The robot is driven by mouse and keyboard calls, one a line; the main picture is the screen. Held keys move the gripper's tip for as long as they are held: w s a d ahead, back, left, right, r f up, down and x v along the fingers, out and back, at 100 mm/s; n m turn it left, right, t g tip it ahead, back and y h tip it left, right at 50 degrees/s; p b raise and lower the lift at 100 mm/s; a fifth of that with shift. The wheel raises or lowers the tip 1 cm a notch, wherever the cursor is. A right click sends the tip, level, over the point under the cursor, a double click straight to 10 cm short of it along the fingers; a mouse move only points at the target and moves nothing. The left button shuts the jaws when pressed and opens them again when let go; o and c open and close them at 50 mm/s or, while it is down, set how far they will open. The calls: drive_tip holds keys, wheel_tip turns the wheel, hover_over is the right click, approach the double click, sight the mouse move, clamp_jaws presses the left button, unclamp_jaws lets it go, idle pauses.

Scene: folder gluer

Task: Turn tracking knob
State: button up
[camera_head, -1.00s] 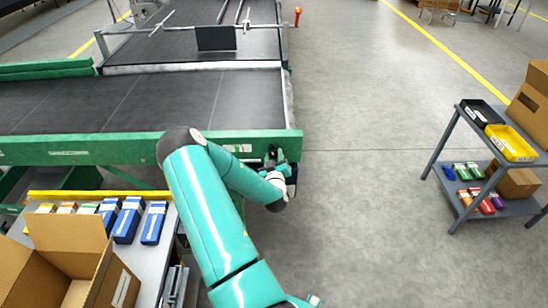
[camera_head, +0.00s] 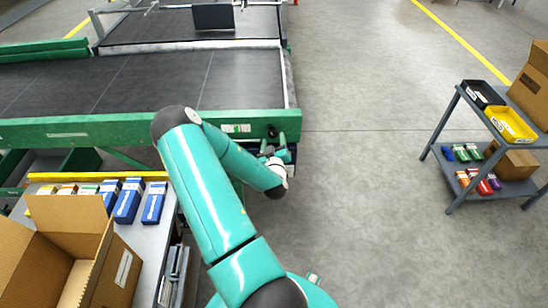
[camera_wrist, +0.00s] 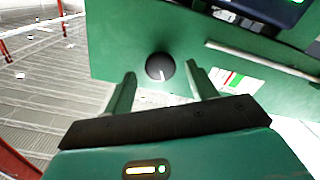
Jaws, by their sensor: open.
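The tracking knob (camera_wrist: 160,67) is a round black knob with a white pointer line on the green machine side panel. In the wrist view it sits just beyond and between my fingertips. In the head view the knob (camera_head: 271,131) shows as a dark spot near the right end of the green conveyor rail. My gripper (camera_wrist: 161,75) is open, its two green fingers spread on either side of the knob in the picture. I cannot tell whether either finger touches it. In the head view my gripper (camera_head: 272,150) is small and just below the knob.
A white label with red and green marks (camera_wrist: 232,81) is right of the knob. A bench (camera_head: 165,232) with blue boxes and an open carton (camera_head: 115,275) stands at left. A grey cart (camera_head: 461,205) stands far right. The floor between is clear.

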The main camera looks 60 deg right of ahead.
drive_tip(key=v, duration=1.1)
drive_tip(key=w+a+r+m+y, duration=0.2)
drive_tip(key=w+a+r+y, duration=0.15)
drive_tip(key=w, duration=0.45)
drive_tip(key=w+a+r+m+y, duration=0.15)
drive_tip(key=w+a, duration=0.25)
drive_tip(key=w, duration=0.4)
drive_tip(key=w+a+r+n+y, duration=0.1)
drive_tip(key=w+a+r+y, duration=0.2)
drive_tip(key=a+r, duration=0.3)
drive_tip(key=w+a+r+n+y, duration=0.2)
drive_tip(key=w+a+r+y, duration=0.15)
drive_tip(key=a, duration=0.55)
drive_tip(key=s+a+r+n+y, duration=0.4)
drive_tip(key=a+r, duration=0.7)
drive_tip(key=a, duration=0.4)
drive_tip(key=s+a+r+n+g, duration=0.1)
drive_tip(key=s+a+r, duration=0.1)
drive_tip(key=s+a, duration=0.2)
drive_tip(key=s+a+r+n+g, duration=0.1)
drive_tip(key=s+a+r+n, duration=0.1)
drive_tip(key=s, duration=0.6)
drive_tip(key=shift+s+a+r+g, duration=0.3)
drive_tip(key=shift+s+a+r, duration=0.1)
drive_tip(key=shift+a+r, duration=0.5)
